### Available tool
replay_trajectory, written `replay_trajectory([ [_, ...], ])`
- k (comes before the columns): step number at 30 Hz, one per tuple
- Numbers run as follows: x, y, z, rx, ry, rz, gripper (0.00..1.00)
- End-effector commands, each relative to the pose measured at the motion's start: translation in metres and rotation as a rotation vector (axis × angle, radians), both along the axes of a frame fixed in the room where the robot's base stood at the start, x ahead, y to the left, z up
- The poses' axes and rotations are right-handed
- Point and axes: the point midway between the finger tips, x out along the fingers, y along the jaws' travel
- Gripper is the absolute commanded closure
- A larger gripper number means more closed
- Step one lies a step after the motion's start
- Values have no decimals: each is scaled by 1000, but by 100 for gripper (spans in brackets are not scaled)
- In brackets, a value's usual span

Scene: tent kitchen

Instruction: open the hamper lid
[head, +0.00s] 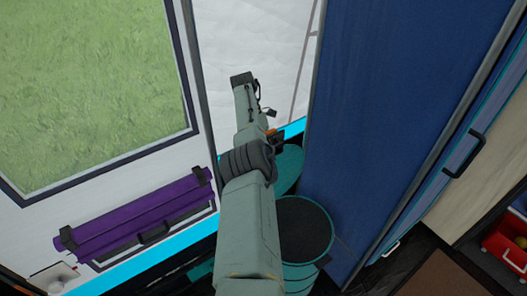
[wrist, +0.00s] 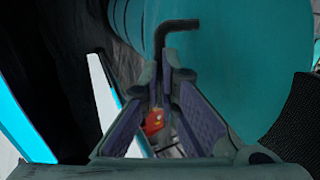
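The hamper (head: 298,276) is a teal drum at lower centre in the head view, beside my arm. A dark round surface (head: 303,228) shows inside its teal rim. Beyond it is a teal disc, which looks like the lid (head: 290,165), apart from the dark round top; my arm partly covers it. In the wrist view the teal lid (wrist: 235,75) fills the upper right. A black bent handle (wrist: 178,27) stands out at its left part. My gripper (wrist: 161,72) has its fingertips closed in on the lower end of this handle. The lid's hinge is hidden.
A tall blue panel (head: 385,110) stands close to the right of the hamper. A purple rolled case (head: 135,215) is at the left under a window (head: 90,85). A red box (head: 508,248) is at the far right. Dark floor shows below the panel.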

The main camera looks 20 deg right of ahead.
Motion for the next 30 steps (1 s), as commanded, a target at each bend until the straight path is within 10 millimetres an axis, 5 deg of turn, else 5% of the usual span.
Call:
replay_trajectory([
  [1, -7, -3, -19, 4, 16, -10, 100],
  [15, -7, -3, -19, 3, 17, -9, 70],
  [30, -5, -2, -14, 3, 12, -5, 70],
])
